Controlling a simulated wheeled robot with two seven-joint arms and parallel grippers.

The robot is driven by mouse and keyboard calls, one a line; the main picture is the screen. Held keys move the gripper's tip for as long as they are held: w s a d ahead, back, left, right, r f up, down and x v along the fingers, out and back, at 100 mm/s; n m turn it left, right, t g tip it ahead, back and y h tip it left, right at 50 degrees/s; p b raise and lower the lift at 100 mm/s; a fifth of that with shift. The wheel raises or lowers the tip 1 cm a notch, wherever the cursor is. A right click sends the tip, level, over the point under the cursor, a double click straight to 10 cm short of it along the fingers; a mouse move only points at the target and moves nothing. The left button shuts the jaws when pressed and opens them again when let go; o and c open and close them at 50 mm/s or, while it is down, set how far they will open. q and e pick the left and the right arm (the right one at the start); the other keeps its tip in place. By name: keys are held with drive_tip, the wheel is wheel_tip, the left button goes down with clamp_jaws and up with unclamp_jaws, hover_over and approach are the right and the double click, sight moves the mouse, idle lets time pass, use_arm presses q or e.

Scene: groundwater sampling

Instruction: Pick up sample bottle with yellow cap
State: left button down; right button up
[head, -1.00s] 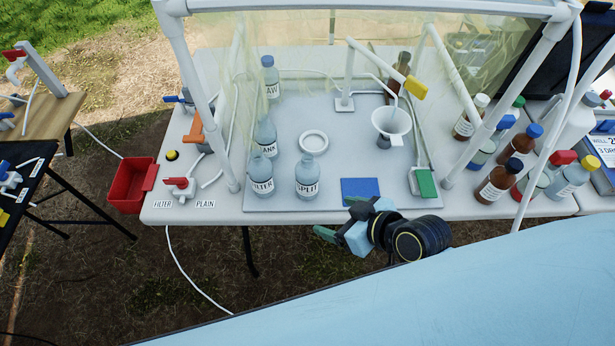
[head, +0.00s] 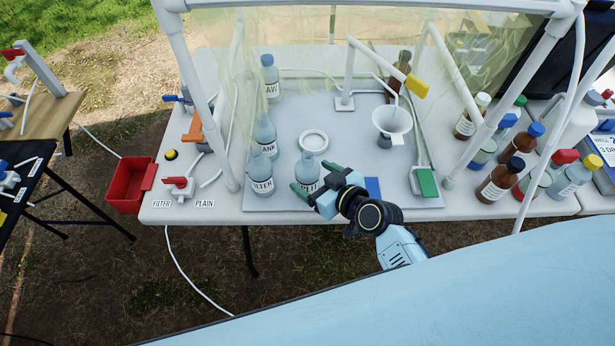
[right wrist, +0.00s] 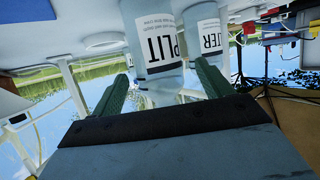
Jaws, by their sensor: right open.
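I cannot tell whether the fingers touch the glass. My left gripper is not in view.
A white funnel (head: 391,121), a round white ring (head: 314,141) and a green pad (head: 427,183) are inside. A red bin (head: 128,186) is at left.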

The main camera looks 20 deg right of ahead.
drive_tip(key=x, duration=0.5)
drive_tip(key=shift+d+b, duration=0.1)
drive_tip(key=shift+b, duration=0.2)
drive_tip(key=shift+c, duration=0.2)
drive_tip(key=c, duration=1)
